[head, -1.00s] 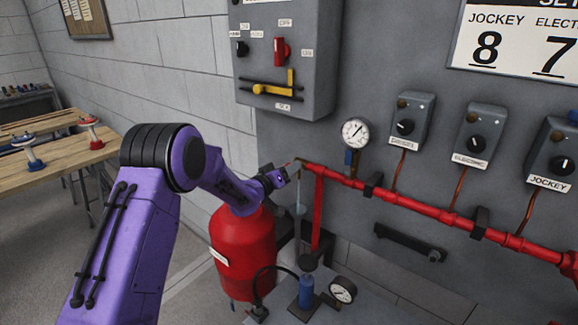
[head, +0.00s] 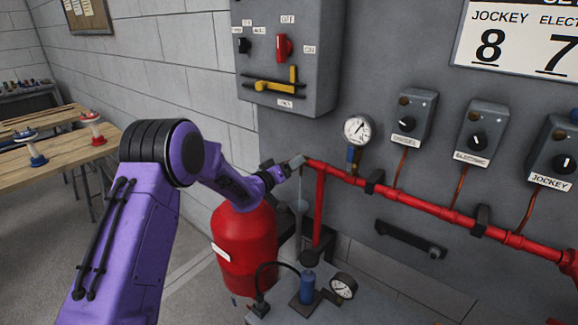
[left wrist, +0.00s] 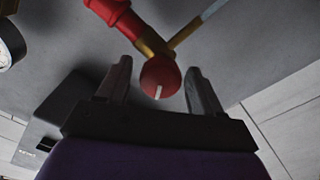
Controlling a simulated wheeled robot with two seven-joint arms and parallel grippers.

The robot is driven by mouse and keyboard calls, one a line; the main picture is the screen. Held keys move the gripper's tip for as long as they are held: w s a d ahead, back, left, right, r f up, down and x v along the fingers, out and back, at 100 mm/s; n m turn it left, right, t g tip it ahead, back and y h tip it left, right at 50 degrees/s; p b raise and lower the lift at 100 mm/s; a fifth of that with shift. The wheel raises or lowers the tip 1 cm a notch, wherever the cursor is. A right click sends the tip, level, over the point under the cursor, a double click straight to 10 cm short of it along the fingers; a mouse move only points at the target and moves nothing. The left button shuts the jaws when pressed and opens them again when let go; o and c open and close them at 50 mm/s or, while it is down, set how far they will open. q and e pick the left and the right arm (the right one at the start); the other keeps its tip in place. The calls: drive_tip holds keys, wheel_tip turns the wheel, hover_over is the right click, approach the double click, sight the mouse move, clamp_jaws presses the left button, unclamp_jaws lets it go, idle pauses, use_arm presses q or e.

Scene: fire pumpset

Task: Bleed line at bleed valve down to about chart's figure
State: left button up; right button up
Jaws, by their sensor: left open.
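The bleed valve is at the left end of the red pipe (head: 420,205). In the left wrist view it has a brass body (left wrist: 153,43) and a round red knob (left wrist: 160,76) with a white mark. A pale bluish streak, like water, leaves its brass spout. My left gripper (head: 292,163) is at the valve; in the left wrist view its fingers (left wrist: 159,68) are open, one on each side of the knob, with gaps visible. The line gauge (head: 357,130) has its needle pointing roughly up; its figures are too small to read. The chart (head: 520,38) shows JOCKEY 8 and ELECT 7, partly cut off.
Three switch boxes, diesel (head: 411,118), electric (head: 473,132) and jockey (head: 553,152), hang above the pipe. A grey cabinet (head: 320,65) is above left. A red tank (head: 243,250) and a small gauge (head: 343,286) are below. A workbench (head: 65,150) stands left.

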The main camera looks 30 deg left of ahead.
use_arm(q)
drive_tip(key=shift+s, duration=0.15)
drive_tip(key=s+b, duration=0.3)
drive_tip(key=s, duration=0.7)
drive_tip(key=shift+a, duration=0.4)
